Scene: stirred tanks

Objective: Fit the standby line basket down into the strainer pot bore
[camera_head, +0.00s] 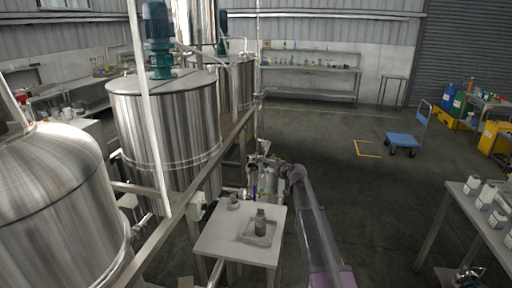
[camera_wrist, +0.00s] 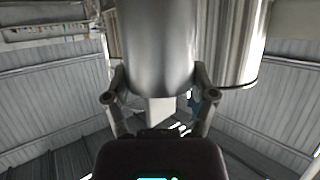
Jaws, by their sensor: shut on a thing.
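In the wrist view, a smooth grey metal cylinder (camera_wrist: 157,45), which looks like the basket, sits between the two fingers of my gripper (camera_wrist: 160,82). The fingers press on its sides, one left and one right. A pale block shows below the cylinder between the fingers; I cannot tell what it is. In the head view, my gripper (camera_head: 257,166) is at the end of my arm, just beyond the small white table. A shiny metal vessel (camera_head: 268,186) stands below it, perhaps the strainer pot. Its bore is not visible, and the basket is too small to make out there.
The white table (camera_head: 211,243) carries a tray (camera_head: 249,236) with a bottle (camera_head: 261,224) and a small grey part (camera_head: 234,202). Large steel tanks (camera_head: 165,125) and a rail stand at left. A blue trolley (camera_head: 404,138) stands at right. Open floor lies right of my arm.

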